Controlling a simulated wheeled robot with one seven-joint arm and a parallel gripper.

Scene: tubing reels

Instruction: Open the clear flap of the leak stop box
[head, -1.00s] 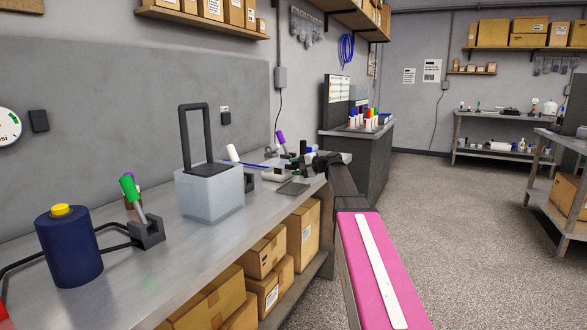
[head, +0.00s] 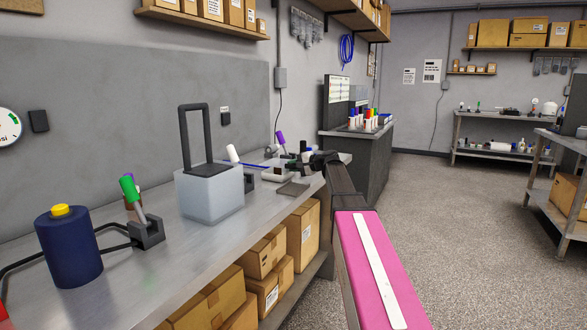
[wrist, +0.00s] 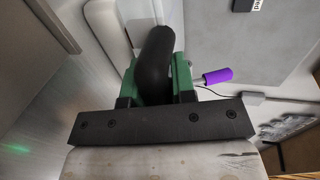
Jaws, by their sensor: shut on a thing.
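The leak stop box seems to be the small pale box (head: 277,175) on the far part of the steel bench in the head view; a pale rounded edge (wrist: 108,25) in the wrist view may be part of it. The clear flap cannot be made out apart from the box and my gripper. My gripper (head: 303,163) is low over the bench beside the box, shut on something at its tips.
A frosted tub (head: 209,193) with a tall black handle stands nearer on the bench. A purple marker (wrist: 218,76) is close beyond my gripper. Floor to the right is clear.

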